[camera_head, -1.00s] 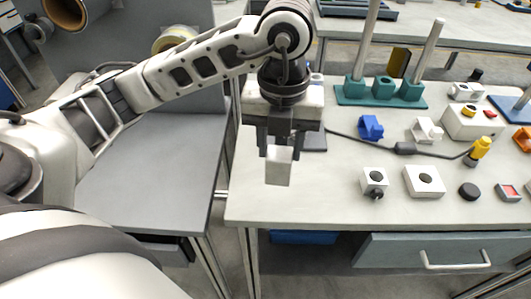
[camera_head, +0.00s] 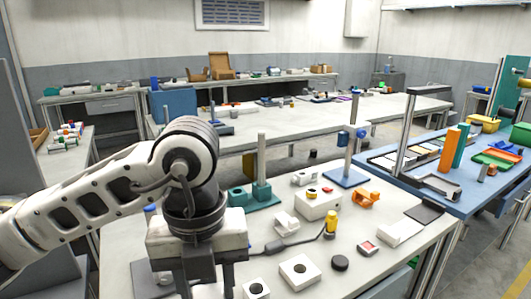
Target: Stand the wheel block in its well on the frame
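My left gripper (camera_head: 206,285) hangs at the bottom edge over the near bench. Its two fingers are apart, but their tips and anything between them are cut off. The pale block that was in it is not visible now. I cannot single out the wheel block or its well for certain. A teal base (camera_head: 266,199) with teal blocks and an upright post stands behind the gripper, partly hidden by the arm. A white block with a round hole (camera_head: 300,270) lies to the right of the gripper. My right gripper is not in view.
A white box (camera_head: 318,208) with red and yellow parts, an orange part (camera_head: 363,199), a yellow plug (camera_head: 331,222) on a cable and a black puck (camera_head: 340,263) crowd the bench. A blue base (camera_head: 346,178) with a post stands behind. A blue table (camera_head: 462,203) is at right.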

